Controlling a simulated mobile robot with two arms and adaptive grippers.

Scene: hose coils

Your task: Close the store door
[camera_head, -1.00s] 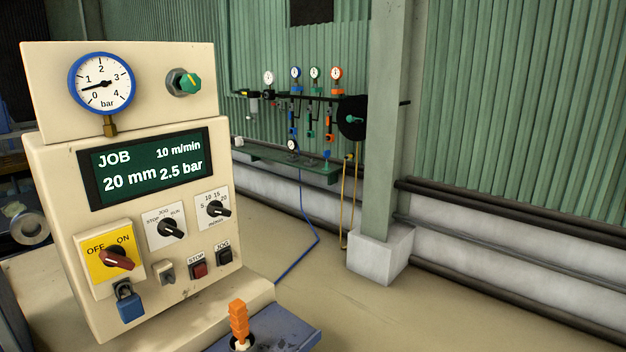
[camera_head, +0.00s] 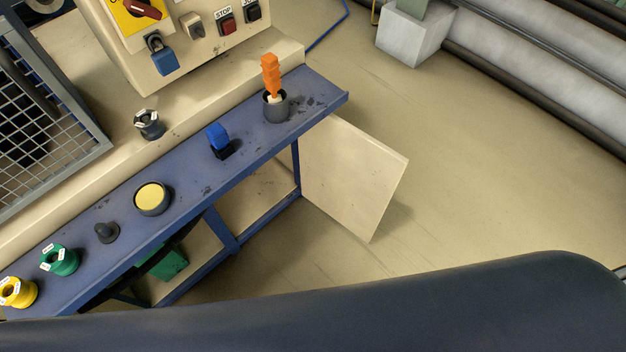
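The store door (camera_head: 352,175) is a flat cream panel under the right end of the blue bench (camera_head: 190,205). It stands open, swung outward from the bench frame over the floor. Behind the frame, part of the store's inside (camera_head: 268,195) shows, and a green object (camera_head: 170,264) lies lower left under the bench. Neither of my grippers is in view. A large dark rounded part of my own body covers the bottom of the view and hides the floor there.
On the bench top stand an orange-handled tool in a dark cup (camera_head: 276,105), a blue item (camera_head: 218,138), a yellow-topped round pot (camera_head: 152,198), and green (camera_head: 60,259) and yellow (camera_head: 18,292) coils. A mesh guard (camera_head: 45,140) is at left. Floor right of the door is clear.

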